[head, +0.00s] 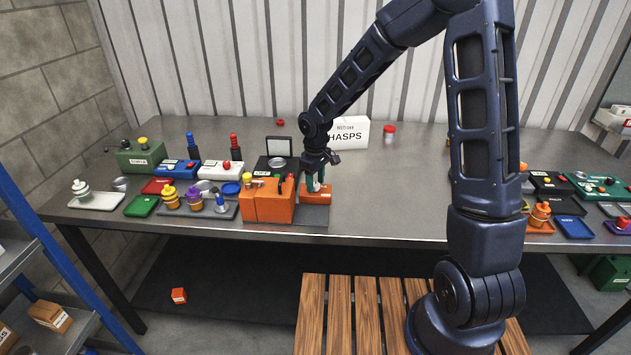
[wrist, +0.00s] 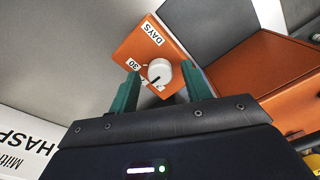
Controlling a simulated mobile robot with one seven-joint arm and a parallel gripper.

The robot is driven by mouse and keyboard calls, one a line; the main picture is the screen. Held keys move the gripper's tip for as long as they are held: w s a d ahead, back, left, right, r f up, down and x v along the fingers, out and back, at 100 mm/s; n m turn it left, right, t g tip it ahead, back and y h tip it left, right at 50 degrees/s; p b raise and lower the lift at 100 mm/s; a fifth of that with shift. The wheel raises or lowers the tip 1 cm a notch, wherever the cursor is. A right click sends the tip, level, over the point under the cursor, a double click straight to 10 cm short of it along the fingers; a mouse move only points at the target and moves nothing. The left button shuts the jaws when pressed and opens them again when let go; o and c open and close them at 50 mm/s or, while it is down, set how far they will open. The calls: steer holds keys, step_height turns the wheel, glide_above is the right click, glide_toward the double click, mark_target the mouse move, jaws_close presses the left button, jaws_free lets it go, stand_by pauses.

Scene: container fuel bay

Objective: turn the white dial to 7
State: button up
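The white dial (wrist: 160,70) sits on a small orange box (wrist: 146,43) marked DAYS, seen in the wrist view. The dial has a dark mark toward its lower side. A label reading 30 (wrist: 133,65) is to its left; another label below it is too small and partly cut to read. My gripper (wrist: 161,74) has its two green fingers apart, one on each side of the dial, with gaps visible. In the head view my gripper (head: 318,186) points down at the orange box (head: 316,199), mostly hiding the dial.
A larger orange box (head: 268,203) with levers stands directly left of the dial box, close to my gripper. A white HASPS sign (head: 349,133) stands behind. Several trays and switch boxes fill the bench's left side. Bare bench (head: 405,190) lies to the right.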

mark_target(316, 184)
step_height(316, 184, up, 11)
stand_by(0.7)
steer(key=shift+f, duration=0.1)
steer(key=s+d+r+m+t, duration=0.1)
steer(key=s+d+r+m, duration=0.1)
steer(key=d+r, duration=0.35)
steer(key=s+d+r+m+t, duration=0.1)
steer(key=s+d+r+m, duration=0.1)
steer(key=d, duration=0.7)
steer(key=s+d+r+m+t, duration=0.1)
steer(key=s+d+r+m, duration=0.1)
steer(key=d+r, duration=0.35)
steer(key=s+d+m+t, duration=0.1)
steer(key=s+d+m, duration=0.5)
steer(key=s+d, duration=0.7)
steer(key=shift+d+r+t, duration=0.3)
steer(key=shift+d+r, duration=0.15)
steer(key=shift+d, duration=0.25)
steer(key=shift+c, duration=0.2)
